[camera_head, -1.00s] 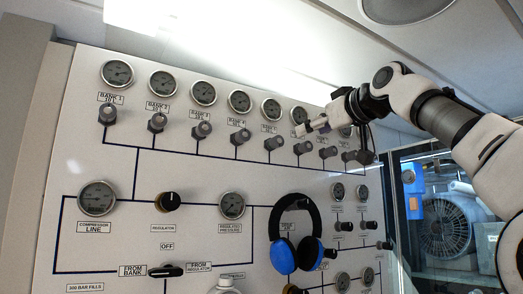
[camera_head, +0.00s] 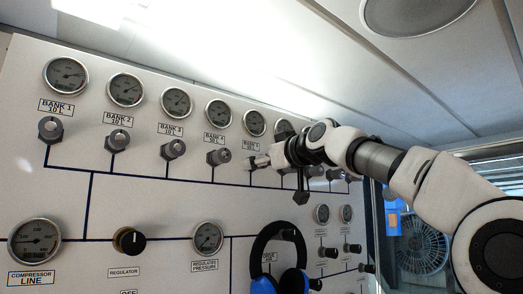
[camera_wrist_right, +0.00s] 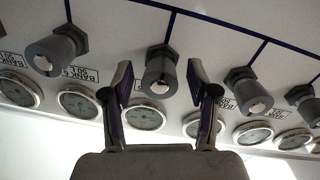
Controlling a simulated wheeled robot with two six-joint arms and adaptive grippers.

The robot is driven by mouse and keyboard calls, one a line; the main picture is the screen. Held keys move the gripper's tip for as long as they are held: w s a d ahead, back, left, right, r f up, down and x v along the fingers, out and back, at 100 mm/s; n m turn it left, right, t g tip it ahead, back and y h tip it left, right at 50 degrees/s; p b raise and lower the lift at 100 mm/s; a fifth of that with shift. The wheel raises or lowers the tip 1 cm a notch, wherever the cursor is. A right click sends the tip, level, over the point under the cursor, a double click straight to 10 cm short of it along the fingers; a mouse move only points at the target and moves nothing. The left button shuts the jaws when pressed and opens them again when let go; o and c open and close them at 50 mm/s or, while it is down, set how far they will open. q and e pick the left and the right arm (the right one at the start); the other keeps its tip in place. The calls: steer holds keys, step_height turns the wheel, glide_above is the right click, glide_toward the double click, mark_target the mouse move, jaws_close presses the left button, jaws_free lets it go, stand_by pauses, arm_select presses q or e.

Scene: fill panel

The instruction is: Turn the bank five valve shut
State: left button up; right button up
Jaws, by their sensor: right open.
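The bank five gauge (camera_head: 254,123) and its label (camera_head: 252,146) show in the upper row of the panel in the head view. My right gripper (camera_head: 258,162) is just below that label and hides the valve there. In the right wrist view, which shows the panel upside down, the open fingers of the right gripper (camera_wrist_right: 159,78) stand on either side of a grey knob, which by its place appears to be the bank five valve (camera_wrist_right: 160,72). A gap shows at both sides of the knob, and I cannot tell whether its depth is between the fingers. My left gripper is not in view.
Neighbouring valves stand close on both sides, such as the bank four valve (camera_head: 219,157). Blue and black ear defenders (camera_head: 277,270) hang lower on the panel (camera_head: 140,200). The ceiling (camera_head: 300,50) slopes above. A glazed opening with a fan (camera_head: 425,245) is at the right.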

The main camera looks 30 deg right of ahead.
steer(key=shift+s+r, duration=0.15)
steer(key=shift+s, duration=0.6)
steer(key=c, duration=0.5)
jaws_close()
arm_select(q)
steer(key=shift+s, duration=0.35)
